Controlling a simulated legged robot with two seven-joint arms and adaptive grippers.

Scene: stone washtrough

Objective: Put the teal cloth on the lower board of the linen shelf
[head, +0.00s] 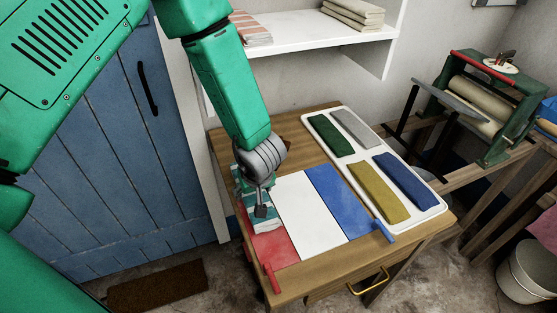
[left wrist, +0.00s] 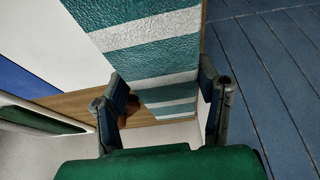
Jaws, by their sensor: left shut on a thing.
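The teal cloth with white stripes (head: 264,224) is at the left side of the wooden table, over the red panel. It also shows in the left wrist view (left wrist: 150,45), running between the two fingers. My left gripper (head: 261,203) points down and is shut on the cloth; its fingers also show in the left wrist view (left wrist: 165,102). The head view does not show clearly whether the cloth touches the table. The white linen shelf (head: 310,45) stands behind the table. One board shows; anything lower is mostly hidden by my arm and the table. My right gripper is out of view.
The table (head: 290,122) bears red (head: 274,248), white (head: 309,215) and blue (head: 340,203) panels and a white tray (head: 434,213) of several folded cloths. Striped (head: 248,28) and beige linens (head: 355,10) lie on the shelf board. A mangle (head: 490,100) stands right, a blue door (head: 110,160) left.

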